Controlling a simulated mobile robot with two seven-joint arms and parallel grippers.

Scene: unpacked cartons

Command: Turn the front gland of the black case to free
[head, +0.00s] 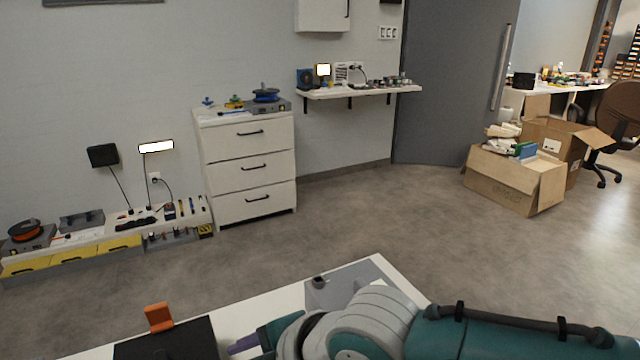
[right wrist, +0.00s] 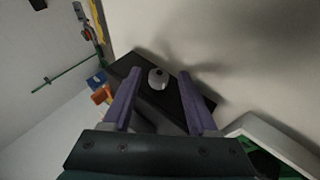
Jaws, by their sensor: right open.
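The black case (head: 165,343) is at the bottom left of the head view, partly cut off by the frame edge. It also shows in the right wrist view (right wrist: 172,95). A pale grey round gland (right wrist: 158,80) sits on the case's dark face in the right wrist view; I cannot tell its turn position. My right gripper (right wrist: 160,73) is open, its two purple fingers on either side of the gland in the picture, with gaps to both. In the head view my right gripper (head: 243,345) is right of the case. My left gripper is not in view.
An orange upright part (head: 158,317) stands at the case. A grey plate (head: 372,272) lies on the white table (head: 275,308) behind my right arm. In the right wrist view, a white-rimmed tray (right wrist: 262,124) with something green is at lower right, and a blue piece (right wrist: 97,78) is left.

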